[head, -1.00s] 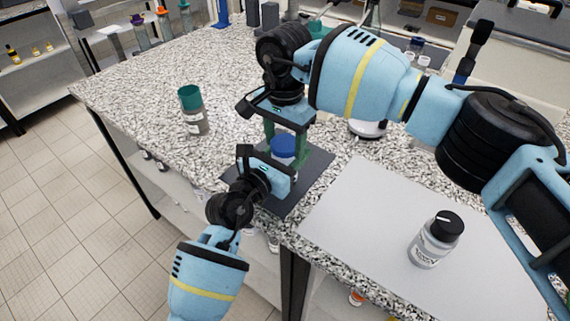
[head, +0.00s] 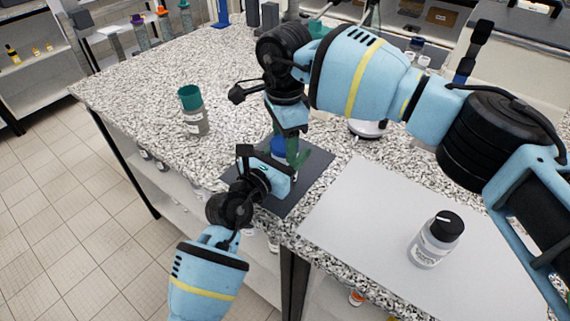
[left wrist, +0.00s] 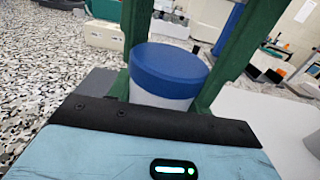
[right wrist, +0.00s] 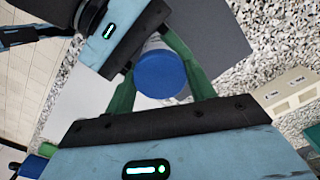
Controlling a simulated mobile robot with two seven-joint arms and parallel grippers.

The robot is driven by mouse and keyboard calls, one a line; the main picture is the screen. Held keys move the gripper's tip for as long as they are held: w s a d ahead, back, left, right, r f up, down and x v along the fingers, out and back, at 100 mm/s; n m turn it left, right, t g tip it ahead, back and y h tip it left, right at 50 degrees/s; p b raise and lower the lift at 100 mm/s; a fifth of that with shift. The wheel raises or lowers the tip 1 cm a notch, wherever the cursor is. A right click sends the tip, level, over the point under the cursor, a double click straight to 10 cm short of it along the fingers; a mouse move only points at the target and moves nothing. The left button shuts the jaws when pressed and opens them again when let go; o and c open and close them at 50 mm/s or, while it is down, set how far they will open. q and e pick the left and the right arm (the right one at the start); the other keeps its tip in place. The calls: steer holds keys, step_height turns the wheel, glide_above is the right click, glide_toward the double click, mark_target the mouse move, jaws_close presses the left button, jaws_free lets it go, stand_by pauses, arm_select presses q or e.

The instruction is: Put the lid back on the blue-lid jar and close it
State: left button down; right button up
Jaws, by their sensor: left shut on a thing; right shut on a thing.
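The blue lid (head: 278,146) sits level on top of the jar, over the dark mat (head: 312,178); it shows clearly in the left wrist view (left wrist: 170,68) and the right wrist view (right wrist: 160,76). A pale part of the jar (left wrist: 158,98) shows under the lid; most of the jar is hidden. My left gripper (head: 284,168) comes in low from the front left and is shut on the jar body. My right gripper (head: 286,152) points down from above and is shut on the lid, with its green fingers on either side.
A teal-lidded jar (head: 193,112) stands to the left on the speckled worktop. A black-lidded jar (head: 437,240) stands on the pale board (head: 350,225) at the right. A white scale-like device (head: 366,128) is behind my right arm. The worktop's left part is mostly clear.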

steer(key=o, duration=1.1)
steer(key=shift+r, duration=0.15)
steer(key=shift+r, duration=2.15)
steer(key=shift+r+n, duration=1.1)
steer(key=shift+r, duration=0.65)
steer(key=shift+c, duration=0.5)
steer(key=shift+f, duration=0.1)
